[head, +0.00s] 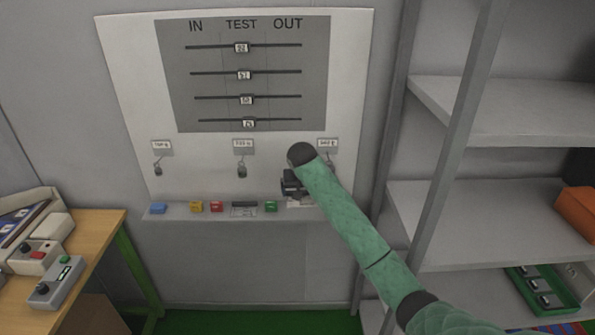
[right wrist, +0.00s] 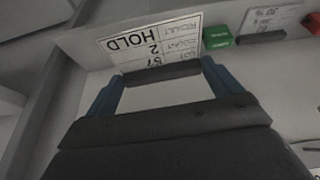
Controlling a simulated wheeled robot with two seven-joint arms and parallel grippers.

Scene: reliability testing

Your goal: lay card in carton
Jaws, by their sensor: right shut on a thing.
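My right gripper (head: 292,184) is at the right end of the narrow ledge under the wall board, partly hidden by my green forearm. In the right wrist view the blue fingers of my right gripper (right wrist: 160,72) are shut on the dark edge strip of a white card (right wrist: 150,42). The card reads HOLD, upside down in that view. In the head view the card (head: 300,203) shows only as a pale sliver at the ledge. I cannot make out a carton for certain. My left gripper is not in view.
The ledge (head: 180,216) also bears a green block (head: 271,206), another card (head: 243,213) with a dark strip, and red, yellow and blue blocks. A grey shelf rack (head: 440,220) stands close on the right. A wooden table (head: 92,238) with control boxes is at left.

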